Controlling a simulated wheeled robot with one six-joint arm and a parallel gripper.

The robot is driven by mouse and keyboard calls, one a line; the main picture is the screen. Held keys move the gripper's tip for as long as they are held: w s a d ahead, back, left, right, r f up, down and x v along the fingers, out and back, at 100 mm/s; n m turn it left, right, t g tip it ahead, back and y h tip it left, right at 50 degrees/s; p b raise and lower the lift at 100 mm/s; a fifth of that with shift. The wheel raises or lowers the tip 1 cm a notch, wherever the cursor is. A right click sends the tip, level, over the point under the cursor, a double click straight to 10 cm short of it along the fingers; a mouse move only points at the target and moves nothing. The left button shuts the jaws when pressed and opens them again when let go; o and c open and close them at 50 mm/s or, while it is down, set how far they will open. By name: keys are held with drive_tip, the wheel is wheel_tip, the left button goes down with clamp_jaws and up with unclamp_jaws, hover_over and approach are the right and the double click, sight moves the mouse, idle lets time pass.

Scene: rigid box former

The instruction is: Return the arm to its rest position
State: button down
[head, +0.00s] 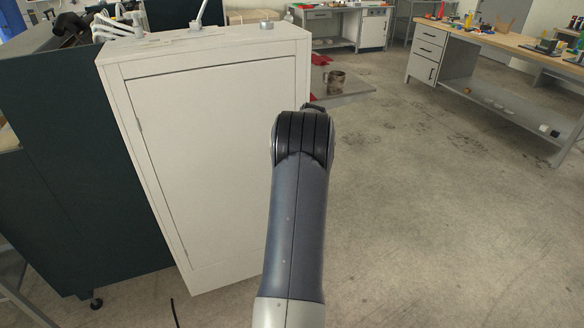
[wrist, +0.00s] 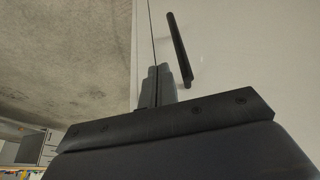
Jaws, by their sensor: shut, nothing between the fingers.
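My arm (head: 297,215) reaches up through the middle of the head view, in front of the white cabinet (head: 215,150). Its bend hides my gripper there. In the wrist view my gripper (wrist: 158,85) shows with its two fingers together and nothing between them. A black bar handle (wrist: 178,48) on a pale panel (wrist: 240,50) is just to the right of the fingertips. A thin dark seam runs up the panel by the fingers. I cannot tell whether the fingers touch the panel.
A dark cabinet side (head: 85,180) stands to the left of the white cabinet. A workbench (head: 480,45) with small items is at the back right. Concrete floor (head: 430,220) on the right is clear.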

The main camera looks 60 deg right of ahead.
drive_tip(key=v, duration=0.7)
drive_tip(key=shift+s+r, duration=0.15)
drive_tip(key=shift+s, duration=0.05)
drive_tip(key=shift+a, duration=0.15)
